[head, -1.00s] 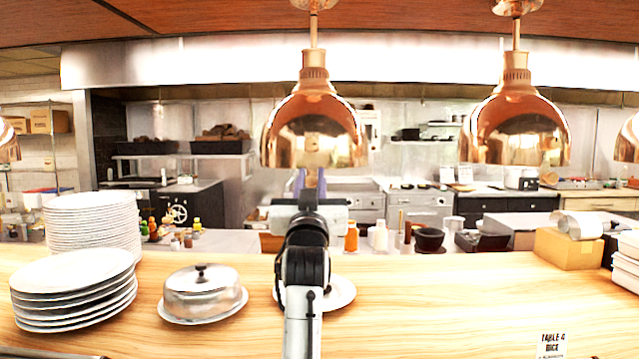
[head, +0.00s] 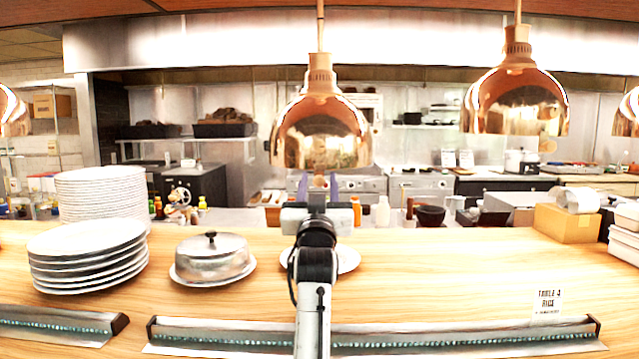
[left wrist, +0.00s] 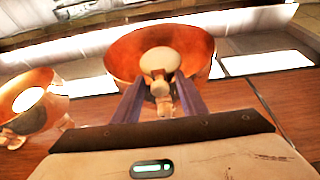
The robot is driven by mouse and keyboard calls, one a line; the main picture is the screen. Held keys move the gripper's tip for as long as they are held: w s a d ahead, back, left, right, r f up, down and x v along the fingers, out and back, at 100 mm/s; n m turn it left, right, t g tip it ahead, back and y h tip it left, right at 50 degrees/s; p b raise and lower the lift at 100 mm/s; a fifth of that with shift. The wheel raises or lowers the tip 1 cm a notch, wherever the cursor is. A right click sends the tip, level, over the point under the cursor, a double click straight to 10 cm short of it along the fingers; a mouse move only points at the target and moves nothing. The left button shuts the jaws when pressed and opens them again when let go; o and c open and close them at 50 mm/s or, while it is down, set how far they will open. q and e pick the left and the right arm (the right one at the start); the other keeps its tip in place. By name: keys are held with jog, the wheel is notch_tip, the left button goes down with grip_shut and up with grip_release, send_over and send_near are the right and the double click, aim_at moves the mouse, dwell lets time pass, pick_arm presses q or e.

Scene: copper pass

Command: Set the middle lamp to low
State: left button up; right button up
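The middle lamp (head: 320,130) is a copper dome on a thin stem. It hangs lower than the copper lamp to its right (head: 517,98). A small pale knob (head: 319,181) hangs below its rim. My left gripper (head: 319,184) is upright under this lamp, its two purple fingers open on either side of the knob with gaps showing. The left wrist view looks up into the lamp's copper shade (left wrist: 120,50), with a pale bulb inside and the knob (left wrist: 160,87) between the fingers. Any slight contact is hard to tell. My right gripper is out of view.
Parts of other copper lamps show at the left (head: 12,112) and right edges. Plate stacks (head: 88,252), a covered dish (head: 214,262) and a cardboard box (head: 566,223) stand on the wooden counter (head: 430,270). Rails run along the front edge.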

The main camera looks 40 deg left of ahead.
pick_arm(q)
jog(key=shift+s+d, duration=0.1)
jog(key=b+v, duration=0.2)
jog(key=v, duration=0.8)
jog(key=shift+f, duration=0.1)
